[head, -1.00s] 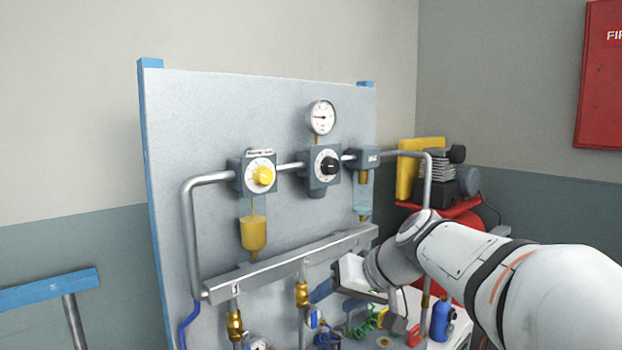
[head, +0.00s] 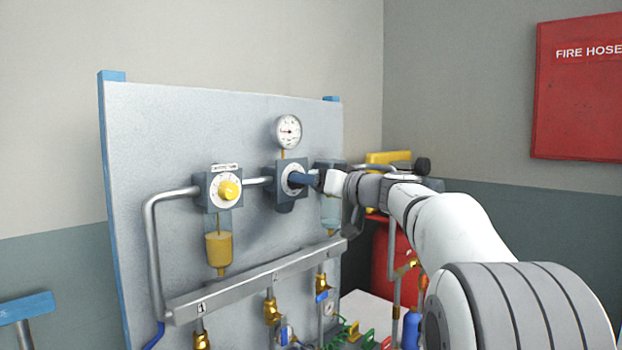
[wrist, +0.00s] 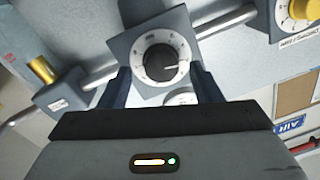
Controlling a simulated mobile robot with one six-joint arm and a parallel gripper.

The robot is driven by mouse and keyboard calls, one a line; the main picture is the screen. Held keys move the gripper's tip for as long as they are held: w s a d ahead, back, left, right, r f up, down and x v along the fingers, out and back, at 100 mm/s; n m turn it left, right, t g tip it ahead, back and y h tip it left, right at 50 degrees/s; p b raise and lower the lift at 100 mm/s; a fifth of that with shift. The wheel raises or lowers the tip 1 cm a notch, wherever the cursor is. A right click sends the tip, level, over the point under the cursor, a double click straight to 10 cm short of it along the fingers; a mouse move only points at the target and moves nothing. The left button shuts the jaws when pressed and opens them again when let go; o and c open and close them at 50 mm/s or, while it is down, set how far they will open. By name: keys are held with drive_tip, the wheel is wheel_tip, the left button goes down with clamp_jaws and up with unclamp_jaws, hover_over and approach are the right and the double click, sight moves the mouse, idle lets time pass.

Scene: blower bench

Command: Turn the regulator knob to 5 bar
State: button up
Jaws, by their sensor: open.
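The regulator knob is black on a white round dial, set in a grey block on the panel. In the wrist view the knob (wrist: 160,63) sits between my two open fingers, and its white pointer mark points right. My gripper (wrist: 162,85) is open and straddles the grey regulator block (wrist: 122,48); I cannot tell whether the fingers touch it.
A yellow knob (head: 228,190) on a similar unit is to the left, joined by a pipe (head: 259,181). A filter bowl (head: 331,213) hangs close beside my gripper. A manifold bar (head: 250,283) with brass valves runs below. A red fire hose cabinet (head: 580,90) is on the right wall.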

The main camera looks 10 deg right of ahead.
drive_tip(key=shift+w+a, duration=0.45)
drive_tip(key=shift+w, duration=0.05)
